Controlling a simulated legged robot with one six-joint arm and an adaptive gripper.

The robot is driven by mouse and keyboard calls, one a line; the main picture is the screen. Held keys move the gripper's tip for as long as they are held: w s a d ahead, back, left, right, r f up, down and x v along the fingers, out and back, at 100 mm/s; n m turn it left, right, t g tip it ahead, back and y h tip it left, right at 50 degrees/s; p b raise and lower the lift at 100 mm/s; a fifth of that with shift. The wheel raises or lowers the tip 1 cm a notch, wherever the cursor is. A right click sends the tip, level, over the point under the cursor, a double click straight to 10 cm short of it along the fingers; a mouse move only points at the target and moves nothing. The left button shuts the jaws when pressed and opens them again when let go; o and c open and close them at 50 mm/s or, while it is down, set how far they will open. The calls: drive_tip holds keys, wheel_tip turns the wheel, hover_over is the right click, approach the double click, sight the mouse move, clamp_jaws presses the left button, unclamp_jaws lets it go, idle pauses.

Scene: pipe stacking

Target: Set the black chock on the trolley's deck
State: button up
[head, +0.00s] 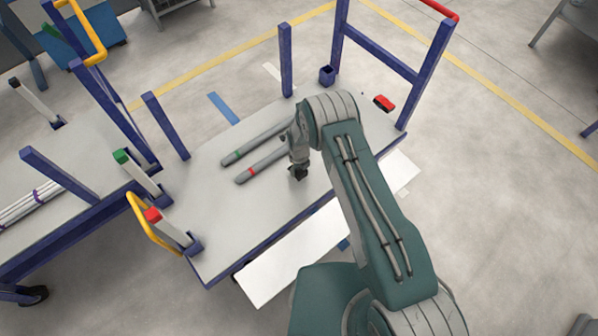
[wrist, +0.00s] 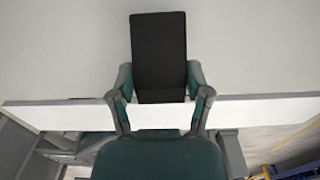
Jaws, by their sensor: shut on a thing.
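The black chock (wrist: 158,50) is between the two fingers of my gripper (wrist: 160,82) in the wrist view, and the fingers are shut on it. In the head view my gripper (head: 299,163) is over the right part of the trolley's grey deck (head: 215,205), with the small dark chock (head: 299,174) at its tip. The chock's far end sticks out beyond the fingers. I cannot tell whether its underside touches the deck or hangs just above it.
Two grey pipes, one green-banded (head: 240,149) and one red-banded (head: 252,173), lie left of my gripper. A red-and-black object (head: 384,103) lies near the deck's right end. Blue posts (head: 286,62) stand along the edges. The deck's front left is clear.

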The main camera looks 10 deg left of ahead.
sight(299, 172)
drive_tip(key=shift+w+f, duration=0.4)
drive_tip(key=shift+f, duration=1.55)
drive_tip(key=o, duration=1.2)
wheel_tip(299, 172, up, 12)
